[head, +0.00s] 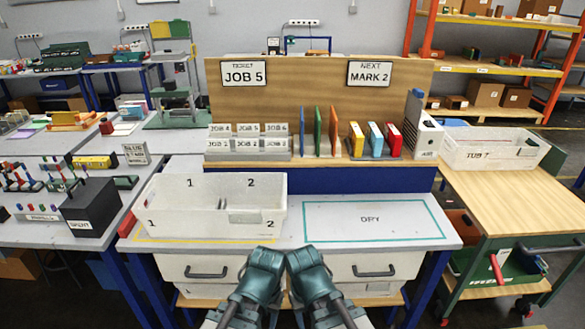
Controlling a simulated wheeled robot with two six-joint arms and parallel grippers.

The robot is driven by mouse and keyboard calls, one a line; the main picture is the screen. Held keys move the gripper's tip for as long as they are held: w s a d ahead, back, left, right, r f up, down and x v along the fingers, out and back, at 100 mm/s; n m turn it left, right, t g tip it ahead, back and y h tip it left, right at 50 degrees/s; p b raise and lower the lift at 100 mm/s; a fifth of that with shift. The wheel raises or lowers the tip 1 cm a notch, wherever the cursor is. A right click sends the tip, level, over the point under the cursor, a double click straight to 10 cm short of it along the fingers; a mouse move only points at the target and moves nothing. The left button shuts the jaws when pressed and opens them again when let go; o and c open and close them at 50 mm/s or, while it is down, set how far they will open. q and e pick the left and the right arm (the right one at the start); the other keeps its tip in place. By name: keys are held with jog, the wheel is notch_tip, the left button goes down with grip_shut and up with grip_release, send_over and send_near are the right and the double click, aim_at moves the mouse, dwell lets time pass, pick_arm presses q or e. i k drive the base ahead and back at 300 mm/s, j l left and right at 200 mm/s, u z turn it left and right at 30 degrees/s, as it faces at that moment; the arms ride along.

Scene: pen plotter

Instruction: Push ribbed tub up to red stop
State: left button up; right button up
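A white open tub (185,222) stands on the left half of the table, marked with 1s and 2s. Low dividers show inside it; ribs on its walls are too small to make out. A red piece (127,224), likely the stop, sits at the table's left edge beside the tub's left end; whether they touch I cannot tell.
A yellow outline (215,240) shows along the tub's front. A teal outlined area marked DRY (370,219) is clear on the right. Another white tub, TUB 7 (485,155), sits on the right cart.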

aim_at(229, 206)
jog(key=i+j+z, duration=0.15)
jog(key=j, duration=0.25)
jog(key=i+j+z, duration=0.15)
jog(key=j, duration=0.2)
jog(key=j+z, duration=0.15)
jog(key=j, duration=0.25)
jog(key=i+j+z, duration=0.1)
jog(key=j, duration=0.35)
